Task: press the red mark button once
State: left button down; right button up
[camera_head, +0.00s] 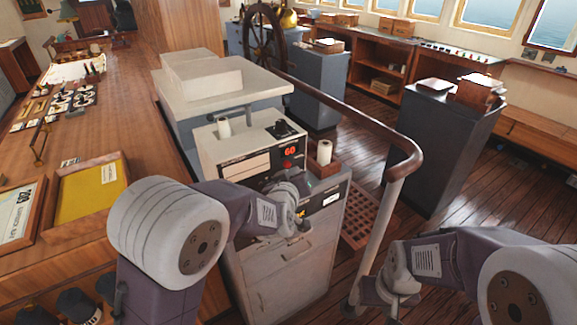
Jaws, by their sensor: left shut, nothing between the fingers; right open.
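The white console unit (236,150) stands in the middle, with a lit red display (290,151) reading 60 on its front. A small red spot, which looks like the red mark button (287,164), shows just below the display. My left gripper (301,222) is shut and empty, in front of the console and lower in the picture than the red spot. Whether it touches the console front cannot be told. My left wrist hides part of the panel below the button. My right gripper (378,297) is open and empty at the lower right, apart from the console, beside the rail post.
A wooden handrail (345,105) curves right of the console down to a pale post (378,225). A wooden chart table (105,140) fills the left. A dark cabinet (440,150) stands at the right. Open plank floor lies between the rail and the cabinet.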

pick_arm(q)
jog(key=shift+w+a, duration=0.1)
dwell(0.4)
jog(key=shift+w+a, duration=0.2)
jog(key=shift+w, duration=0.05)
jog(key=shift+w+a+b, duration=0.25)
jog(key=shift+w+b, duration=0.1)
jog(key=shift+w, duration=0.05)
dwell(0.7)
dwell(0.3)
jog(key=shift+s+d, duration=0.55)
jog(key=shift+s, duration=0.25)
jog(key=shift+s+d+p, duration=0.35)
jog(key=shift+s+d, duration=0.4)
jog(key=shift+s, duration=0.25)
jog(key=shift+s+d+p, duration=0.35)
jog(key=shift+s+d, duration=0.35)
jog(key=shift+s, duration=0.3)
